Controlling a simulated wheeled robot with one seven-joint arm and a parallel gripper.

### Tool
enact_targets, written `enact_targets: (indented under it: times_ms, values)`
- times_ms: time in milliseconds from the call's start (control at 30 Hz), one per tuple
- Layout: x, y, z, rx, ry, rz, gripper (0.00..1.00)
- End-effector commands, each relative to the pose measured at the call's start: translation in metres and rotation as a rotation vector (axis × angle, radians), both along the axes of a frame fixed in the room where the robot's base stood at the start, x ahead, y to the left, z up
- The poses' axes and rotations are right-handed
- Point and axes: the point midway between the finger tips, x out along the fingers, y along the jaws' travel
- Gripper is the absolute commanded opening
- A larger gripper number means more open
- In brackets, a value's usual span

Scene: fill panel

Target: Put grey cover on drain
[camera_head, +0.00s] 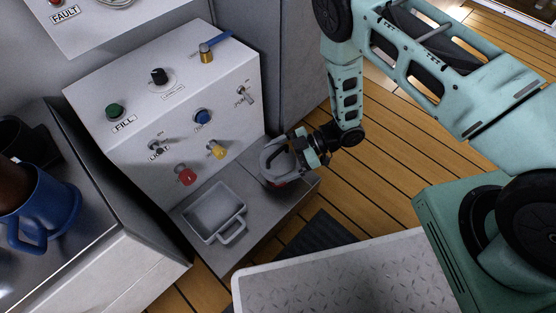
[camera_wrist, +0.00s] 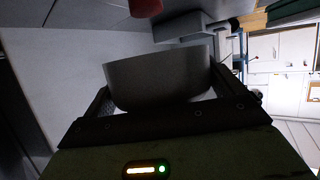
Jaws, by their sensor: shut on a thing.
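My gripper (camera_head: 296,152) is over the right end of the grey shelf below the control panel. It is shut on a grey rounded piece, which I take to be the grey cover (camera_head: 273,158). In the wrist view the cover (camera_wrist: 160,76) sits between the two fingers (camera_wrist: 160,100) as a grey curved wall. A little red shows under the cover in the head view. The drain is not clearly seen; the cover and gripper hide that part of the shelf. I cannot tell whether the cover touches the shelf.
A grey square tray with a handle (camera_head: 239,233) is on the shelf, left of the cover. A blue mug (camera_head: 45,205) stands on the left counter.

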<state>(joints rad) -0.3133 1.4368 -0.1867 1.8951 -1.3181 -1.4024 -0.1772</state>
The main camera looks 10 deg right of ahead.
Motion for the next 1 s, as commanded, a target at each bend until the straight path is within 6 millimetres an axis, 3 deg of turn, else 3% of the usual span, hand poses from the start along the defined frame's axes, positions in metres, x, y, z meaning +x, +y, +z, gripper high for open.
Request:
enact_targets:
  times_ms: [433, 1000]
  values:
    - [0.0, 0.0, -0.051, 0.0, 0.0, -0.001, 0.58]
    - [0.0, 0.0, -0.056, 0.001, -0.001, -0.002, 0.58]
